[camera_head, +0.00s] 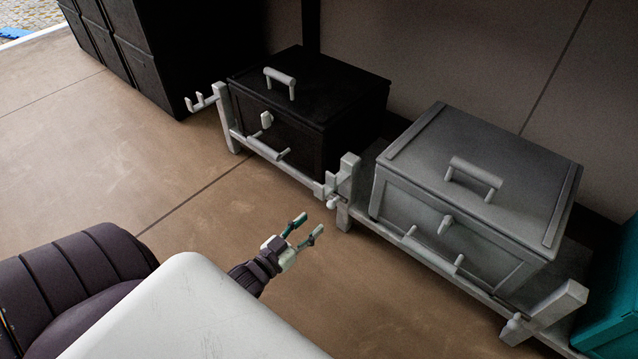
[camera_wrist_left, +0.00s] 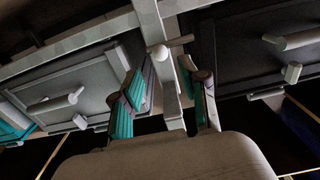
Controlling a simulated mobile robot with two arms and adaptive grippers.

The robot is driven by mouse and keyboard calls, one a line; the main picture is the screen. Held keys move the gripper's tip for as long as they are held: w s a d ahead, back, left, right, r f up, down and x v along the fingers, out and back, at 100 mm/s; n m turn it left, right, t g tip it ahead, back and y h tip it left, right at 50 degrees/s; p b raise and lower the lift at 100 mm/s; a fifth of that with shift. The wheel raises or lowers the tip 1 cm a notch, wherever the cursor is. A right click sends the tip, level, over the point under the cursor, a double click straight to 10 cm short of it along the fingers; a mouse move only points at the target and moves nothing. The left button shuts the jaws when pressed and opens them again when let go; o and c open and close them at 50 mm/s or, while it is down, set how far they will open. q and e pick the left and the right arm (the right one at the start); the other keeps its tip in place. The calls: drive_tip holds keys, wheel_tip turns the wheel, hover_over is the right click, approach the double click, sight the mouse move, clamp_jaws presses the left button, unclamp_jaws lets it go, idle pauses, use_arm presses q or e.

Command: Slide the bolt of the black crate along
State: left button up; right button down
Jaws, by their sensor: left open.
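The black crate (camera_head: 275,137) sits on a pale rack, with a handle on its lid, a small latch-like piece (camera_head: 267,120) and a bar handle on its front. A pale bolt-like piece with a round knob (camera_head: 331,204) sits at the rack post by the crate's right front corner. The knob also shows in the left wrist view (camera_wrist_left: 158,53), between my fingers' lines. My left gripper (camera_head: 305,231) is open and empty, in front of and below that post, apart from it in the head view. My right gripper is not in view.
A grey crate (camera_head: 470,180) stands on the rack to the right, with its own knob (camera_head: 514,322) by the right post. A teal object (camera_head: 615,290) is at the far right. Large black cases (camera_head: 150,50) stand behind left. The floor (camera_head: 150,150) left of the rack is clear.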

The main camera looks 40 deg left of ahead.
use_arm(q)
drive_tip(key=w+b, duration=0.4)
drive_tip(key=w, duration=0.3)
drive_tip(key=shift+w+d+f, duration=0.15)
drive_tip(key=shift+w+d, duration=0.1)
drive_tip(key=shift+d, duration=0.05)
drive_tip(key=shift+w, duration=0.15)
drive_tip(key=shift+c, duration=0.6)
drive_tip(key=shift+a+r, duration=0.1)
drive_tip(key=shift+r, duration=0.1)
clamp_jaws()
